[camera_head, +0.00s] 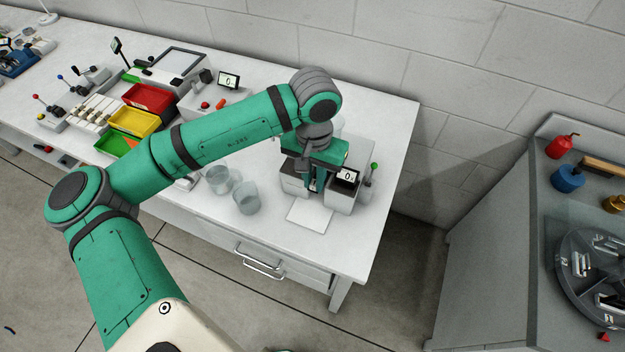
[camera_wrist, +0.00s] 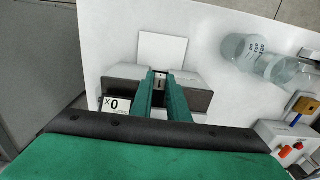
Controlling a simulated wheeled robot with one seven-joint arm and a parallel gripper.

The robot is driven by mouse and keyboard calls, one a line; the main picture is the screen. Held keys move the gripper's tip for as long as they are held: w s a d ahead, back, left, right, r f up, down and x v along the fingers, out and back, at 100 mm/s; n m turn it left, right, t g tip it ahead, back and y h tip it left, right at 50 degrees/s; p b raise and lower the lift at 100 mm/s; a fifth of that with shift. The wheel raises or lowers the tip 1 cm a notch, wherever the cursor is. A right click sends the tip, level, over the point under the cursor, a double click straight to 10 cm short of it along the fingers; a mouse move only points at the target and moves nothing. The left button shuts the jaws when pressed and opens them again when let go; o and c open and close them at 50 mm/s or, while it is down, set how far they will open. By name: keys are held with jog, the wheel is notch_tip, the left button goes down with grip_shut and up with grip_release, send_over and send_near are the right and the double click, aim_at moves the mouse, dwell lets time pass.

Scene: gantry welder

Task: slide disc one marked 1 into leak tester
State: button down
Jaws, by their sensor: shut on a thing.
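The leak tester is a grey two-block device (camera_head: 341,200) at the right end of the white bench. It has a small display reading 0 and a gap between its blocks. In the wrist view its blocks (camera_wrist: 197,97) stand on both sides of my fingers. My gripper (camera_head: 317,188) points down into this gap. In the wrist view my gripper (camera_wrist: 160,78) is shut on a small pale piece (camera_wrist: 160,84) with a dark mark like a 1, which appears to be disc one. The fingers hide most of it, and I cannot tell how deep it sits.
A white plate (camera_head: 310,215) lies before the tester. Clear glass beakers (camera_head: 246,197) stand to its left. A lever with a green knob (camera_head: 373,166) stands at its right. Red (camera_head: 150,98) and yellow (camera_head: 134,121) bins are farther left. A grey cabinet (camera_head: 500,240) stands apart at right.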

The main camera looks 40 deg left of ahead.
jog(key=shift+w+a, duration=0.1)
jog(key=shift+w, duration=0.15)
jog(key=shift+w, duration=0.4)
dwell(0.6)
jog(key=c, duration=1.6)
grip_release()
jog(key=shift+w, duration=0.1)
